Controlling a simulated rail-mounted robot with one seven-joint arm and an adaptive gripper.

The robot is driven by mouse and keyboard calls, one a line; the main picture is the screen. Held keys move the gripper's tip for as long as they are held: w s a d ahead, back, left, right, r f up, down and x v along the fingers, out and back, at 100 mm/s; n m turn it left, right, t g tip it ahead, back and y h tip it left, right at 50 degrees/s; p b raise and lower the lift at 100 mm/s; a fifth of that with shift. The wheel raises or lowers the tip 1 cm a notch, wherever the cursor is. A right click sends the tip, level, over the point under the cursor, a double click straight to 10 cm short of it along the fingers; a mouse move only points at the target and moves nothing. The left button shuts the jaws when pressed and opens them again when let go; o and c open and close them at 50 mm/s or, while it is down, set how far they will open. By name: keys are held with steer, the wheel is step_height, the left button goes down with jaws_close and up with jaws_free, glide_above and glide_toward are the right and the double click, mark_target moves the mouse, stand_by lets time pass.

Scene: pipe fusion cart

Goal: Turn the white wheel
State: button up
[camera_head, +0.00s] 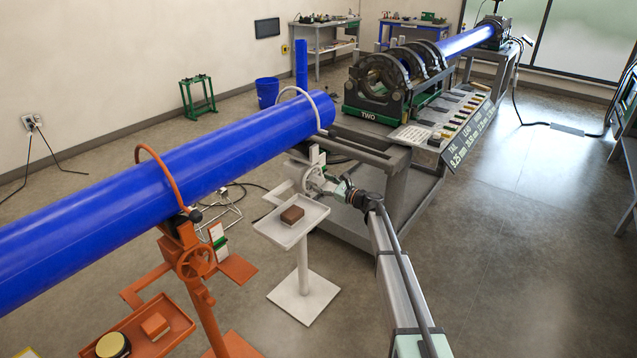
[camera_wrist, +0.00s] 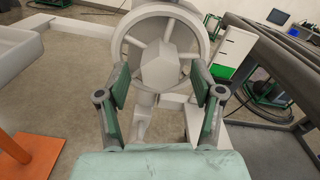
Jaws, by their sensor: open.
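The white wheel (camera_wrist: 196,34) fills the upper middle of the wrist view, with spokes and a faceted hub (camera_wrist: 161,67). It faces the wrist camera on a white pipe stand. In the head view the white wheel (camera_head: 313,179) is small, just below the end of the blue pipe, and partly covered by my gripper. My gripper (camera_wrist: 160,88) is open, with its two green-padded fingers on the left and right of the lower wheel and hub. I cannot tell whether the fingers touch the wheel. Nothing is held between them.
The white stand's tray (camera_head: 276,233) holds a brown block (camera_head: 292,215). An orange stand (camera_head: 185,240) with its own wheel supports the long blue pipe (camera_head: 150,195) at left. The grey cart (camera_head: 405,190) with the fusion machine (camera_head: 385,85) stands close on the right.

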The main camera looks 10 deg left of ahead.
steer(key=v, duration=0.9)
steer(key=shift+s+d+n, duration=0.1)
steer(key=shift+n, duration=0.2)
steer(key=s+d+f+n+g+h, duration=0.25)
steer(key=s+f+n, duration=0.25)
steer(key=s+f, duration=0.6)
steer(key=s+d+f+n+g+h, duration=0.25)
steer(key=s+f+n+g, duration=0.2)
steer(key=s+f, duration=0.55)
steer(key=s+d+f+n+g+h, duration=0.1)
steer(key=s+f+n+g+h, duration=0.15)
steer(key=s+f+n, duration=0.8)
steer(key=s+d+f+g+h, duration=0.2)
steer(key=s+d, duration=0.2)
steer(key=s, duration=1.1)
steer(key=s+d+f+g+h, duration=0.2)
steer(key=s+d, duration=0.3)
steer(key=s, duration=1.1)
steer(key=s+d+f+g+h, duration=0.2)
steer(key=s+d+h, duration=0.2)
steer(key=s, duration=1.1)
steer(key=shift+s+d, duration=0.25)
steer(key=shift+s, duration=0.1)
